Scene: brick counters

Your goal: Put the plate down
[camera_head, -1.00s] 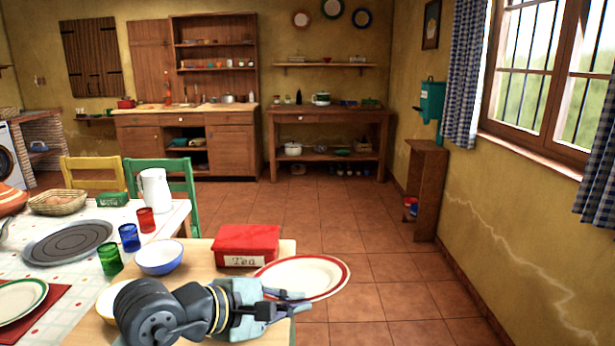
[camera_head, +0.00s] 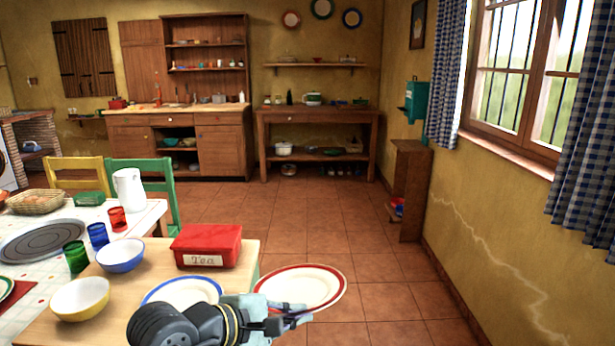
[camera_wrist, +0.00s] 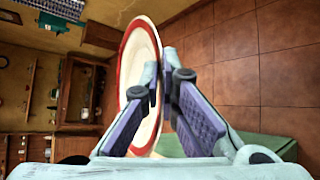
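A white plate with a red rim (camera_head: 302,286) is held out past the right edge of the wooden-topped table (camera_head: 135,290), above the tiled floor in the head view. My gripper (camera_head: 300,314) is at the plate's near edge. In the wrist view the plate (camera_wrist: 140,60) stands between the two fingers of my gripper (camera_wrist: 167,88), which are closed on its rim. The plate looks roughly level in the head view.
The wooden top holds a red Tea tin (camera_head: 207,247), a blue-rimmed plate (camera_head: 182,290), a yellow bowl (camera_head: 80,300) and a blue bowl (camera_head: 121,256). Cups and a white jug (camera_head: 130,190) stand further left. Floor (camera_head: 380,280) on the right is clear.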

